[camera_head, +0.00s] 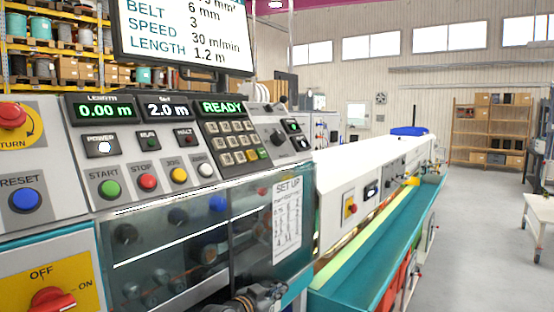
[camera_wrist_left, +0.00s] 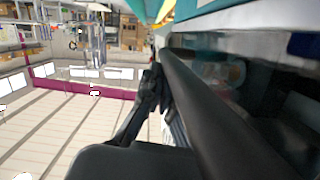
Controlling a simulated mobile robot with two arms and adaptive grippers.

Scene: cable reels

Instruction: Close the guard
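The guard (camera_head: 165,247) is a tinted see-through panel on the front of the machine, below the button panel. Dark rollers and a blue knob show through it, and a white SET UP sheet (camera_head: 287,219) is at its right. It covers the front of the rollers; I cannot tell whether it is fully shut. My left gripper (camera_head: 258,298) is at the bottom edge of the head view, in front of the guard's lower part. In the left wrist view a dark finger (camera_wrist_left: 148,92) lies beside a long dark bar (camera_wrist_left: 215,110); contact and finger opening are unclear. My right gripper is out of view.
The control panel (camera_head: 175,150) with buttons and a READY display is above the guard. A red OFF/ON switch (camera_head: 52,300) is at lower left. A long teal trough (camera_head: 375,255) runs away to the right. The floor (camera_head: 480,240) on the right is clear near a white table (camera_head: 540,212).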

